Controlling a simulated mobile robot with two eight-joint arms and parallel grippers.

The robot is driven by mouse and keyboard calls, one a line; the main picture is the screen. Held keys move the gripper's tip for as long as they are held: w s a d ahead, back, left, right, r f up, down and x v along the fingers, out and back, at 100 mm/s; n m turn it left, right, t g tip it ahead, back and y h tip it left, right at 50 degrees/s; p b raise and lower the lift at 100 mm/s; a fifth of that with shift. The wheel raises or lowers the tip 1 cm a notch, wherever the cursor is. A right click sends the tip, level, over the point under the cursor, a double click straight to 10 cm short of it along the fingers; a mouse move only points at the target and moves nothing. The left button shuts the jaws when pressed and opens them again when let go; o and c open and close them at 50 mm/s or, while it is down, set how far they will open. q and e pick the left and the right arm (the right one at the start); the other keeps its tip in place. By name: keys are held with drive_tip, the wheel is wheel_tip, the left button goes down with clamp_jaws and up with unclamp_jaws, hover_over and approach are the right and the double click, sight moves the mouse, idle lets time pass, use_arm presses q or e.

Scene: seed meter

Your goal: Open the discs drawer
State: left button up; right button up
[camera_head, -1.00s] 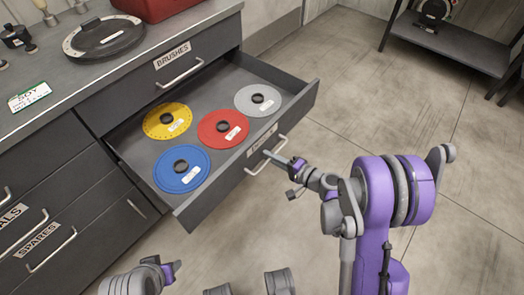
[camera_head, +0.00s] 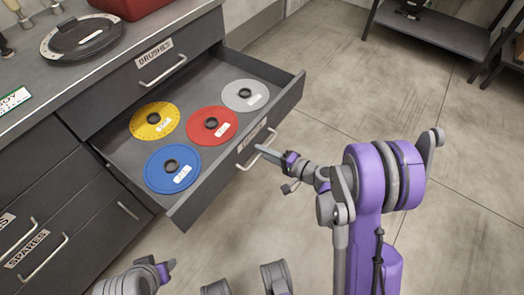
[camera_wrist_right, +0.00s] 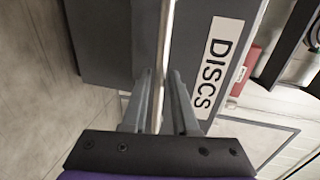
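The discs drawer (camera_head: 237,163) is pulled out of the cabinet in the head view. Its label (camera_wrist_right: 215,60) reads DISCS in the right wrist view. Inside lie a yellow disc (camera_head: 143,127), a red disc (camera_head: 223,134), a blue disc (camera_head: 156,181) and a grey disc (camera_head: 258,92). My right gripper (camera_head: 268,152) is at the drawer's front handle (camera_head: 251,159). In the right wrist view the handle bar (camera_wrist_right: 167,35) runs between its fingers (camera_wrist_right: 161,88), which look closed around it. My left gripper (camera_head: 170,267) is at the lower left, away from the drawer; its fingers are unclear.
The brushes drawer (camera_head: 190,55) above is shut, as is the spares drawer (camera_head: 60,262) at the lower left. A round dark device (camera_head: 82,35) and a red box (camera_head: 140,5) stand on the counter. The floor (camera_head: 340,95) right of the drawer is clear; a dark shelf (camera_head: 440,35) stands beyond.

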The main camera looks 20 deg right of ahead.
use_arm(q)
drive_tip(key=shift+s+r+p, duration=0.1)
drive_tip(key=shift+r+p, duration=0.4)
drive_tip(key=shift+r, duration=0.15)
use_arm(e)
drive_tip(key=v, duration=1)
drive_tip(key=s+a+n+g+h, duration=0.3)
drive_tip(key=s+a+n+g, duration=0.25)
drive_tip(key=s+a, duration=0.2)
drive_tip(key=s+d+r+n+g+h, duration=0.1)
drive_tip(key=s+r+n+h, duration=0.15)
drive_tip(key=s, duration=0.25)
drive_tip(key=s+d+r+n+g+h, duration=0.1)
drive_tip(key=s+n+g+h, duration=0.15)
drive_tip(key=s, duration=0.35)
use_arm(q)
wheel_tip(320, 180, up, 24)
drive_tip(key=w+t+p, duration=0.1)
drive_tip(key=p, duration=2)
drive_tip(key=shift+w+r, duration=0.2)
drive_tip(key=shift+w, duration=0.05)
use_arm(e)
wheel_tip(320, 180, up, 25)
drive_tip(key=w+t+h, duration=0.1)
drive_tip(key=shift+w+f+t, duration=0.2)
drive_tip(key=shift+w+t, duration=0.2)
